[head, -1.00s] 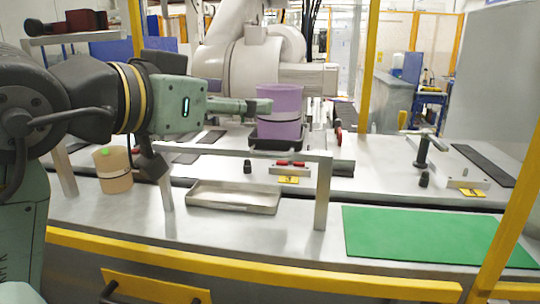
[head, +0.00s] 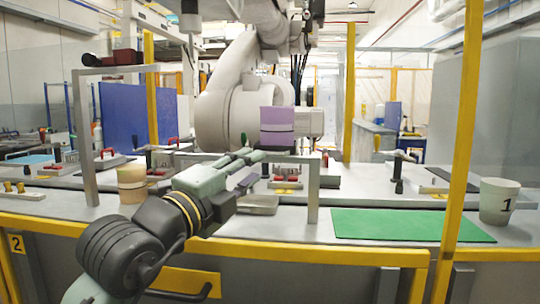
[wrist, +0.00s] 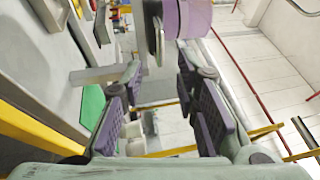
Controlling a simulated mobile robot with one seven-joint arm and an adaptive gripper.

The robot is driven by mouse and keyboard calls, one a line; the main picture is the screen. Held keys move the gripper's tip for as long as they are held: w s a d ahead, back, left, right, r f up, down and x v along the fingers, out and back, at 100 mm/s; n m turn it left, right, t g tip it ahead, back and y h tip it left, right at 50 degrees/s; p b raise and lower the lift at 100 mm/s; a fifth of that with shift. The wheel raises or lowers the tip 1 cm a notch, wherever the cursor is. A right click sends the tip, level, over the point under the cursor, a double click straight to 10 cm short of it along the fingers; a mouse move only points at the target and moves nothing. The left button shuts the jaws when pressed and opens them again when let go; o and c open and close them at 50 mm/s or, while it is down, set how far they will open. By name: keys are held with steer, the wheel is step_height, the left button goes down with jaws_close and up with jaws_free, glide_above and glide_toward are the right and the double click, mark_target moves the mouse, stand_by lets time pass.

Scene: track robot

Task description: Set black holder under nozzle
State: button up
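My gripper (head: 258,157) is open, reaching toward the cylinder's base from the front. In the wrist view, my gripper (wrist: 160,70) has its two dark-padded fingers apart with nothing between the pads. The purple cylinder (wrist: 188,16) and a dark rounded part (wrist: 153,25) beside it lie just beyond the fingertips. I cannot pick out the nozzle with certainty.
A tan cylinder (head: 131,185) is at left. A yellow rail edges the bench.

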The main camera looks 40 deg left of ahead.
mark_target(269, 155)
steer(key=p+x, duration=0.2)
steer(key=x, duration=0.6)
steer(key=shift+w, duration=0.1)
jaws_close()
stand_by(0.7)
